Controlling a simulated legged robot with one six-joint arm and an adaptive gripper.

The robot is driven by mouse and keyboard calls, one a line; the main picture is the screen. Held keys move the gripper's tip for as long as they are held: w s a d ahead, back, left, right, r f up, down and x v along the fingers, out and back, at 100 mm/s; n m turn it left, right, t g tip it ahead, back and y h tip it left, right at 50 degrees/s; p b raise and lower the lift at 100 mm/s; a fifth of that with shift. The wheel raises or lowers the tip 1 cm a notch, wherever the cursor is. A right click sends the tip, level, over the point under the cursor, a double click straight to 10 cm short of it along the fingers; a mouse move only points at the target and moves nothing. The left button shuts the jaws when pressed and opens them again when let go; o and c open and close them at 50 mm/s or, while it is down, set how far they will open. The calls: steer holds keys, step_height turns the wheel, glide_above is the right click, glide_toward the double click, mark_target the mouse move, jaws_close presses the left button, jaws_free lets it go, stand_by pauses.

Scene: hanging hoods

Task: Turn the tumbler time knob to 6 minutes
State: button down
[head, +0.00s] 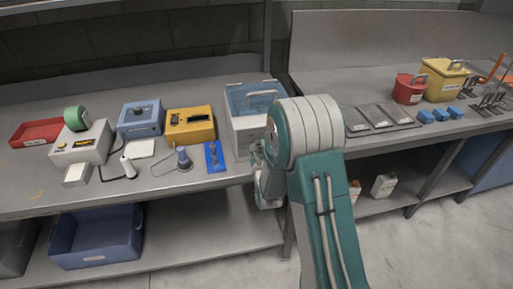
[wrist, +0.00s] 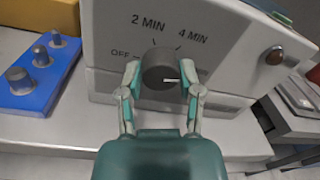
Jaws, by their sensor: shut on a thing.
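The grey round tumbler time knob (wrist: 159,66) is on the pale front panel of the tumbler (wrist: 240,40). Labels OFF, 2 MIN and 4 MIN show around it. A white line on the knob face points to the right, past the 4 MIN tick. No 6-minute label shows; my right finger covers that side. My gripper (wrist: 163,76) is shut on the knob, one finger on each side. In the head view, the tumbler (head: 240,130) is a light box with a blue top, and my gripper (head: 258,158) is at its front, partly hidden by my arm.
A blue block with several grey knobs (wrist: 42,70) sits left of the tumbler. A yellow device (head: 190,127) and a blue device (head: 141,119) stand further left. Dark flat plates (head: 380,118) lie to the right. A round button (wrist: 275,55) is on the tumbler's right side.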

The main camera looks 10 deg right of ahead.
steer(key=shift+s+f+m, duration=0.15)
steer(key=shift+f+m, duration=0.2)
steer(key=shift+m, duration=0.55)
steer(key=shift+c, duration=1.3)
jaws_free()
steer(key=shift+r, duration=0.1)
steer(key=shift+r, duration=0.1)
steer(key=s, duration=1.1)
steer(key=shift+s+a, duration=0.35)
steer(key=shift+a, duration=0.05)
